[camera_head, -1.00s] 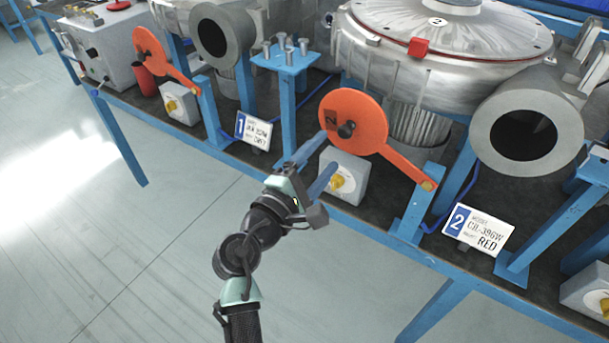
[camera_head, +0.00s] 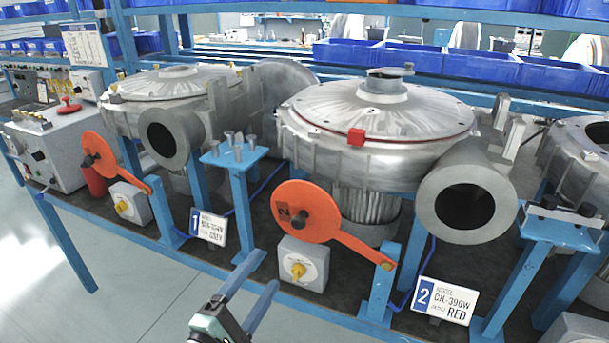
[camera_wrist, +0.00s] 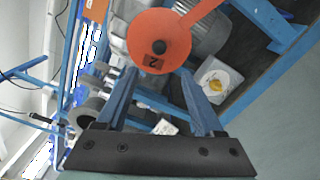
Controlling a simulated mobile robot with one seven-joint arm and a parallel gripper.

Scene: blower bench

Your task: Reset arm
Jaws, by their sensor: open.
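My gripper (camera_head: 252,292) is at the bottom of the head view, in front of the bench edge. Its two blue fingers are apart with nothing between them. In the wrist view, my gripper (camera_wrist: 160,100) is also open and empty. Beyond the fingers is an orange disc lever (camera_head: 306,212) with a dark knob, which also shows in the wrist view (camera_wrist: 178,38). Below it is a grey switch box with a yellow knob (camera_head: 298,270). I see no contact between the fingers and any of these.
Two large metal blowers, one at left (camera_head: 165,85) and one in the middle (camera_head: 375,105), stand on the bench. Number plates 1 (camera_head: 208,229) and 2 (camera_head: 440,299) stand near the front edge. Blue bins (camera_head: 480,66) line the back. Open floor (camera_head: 50,290) lies at left.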

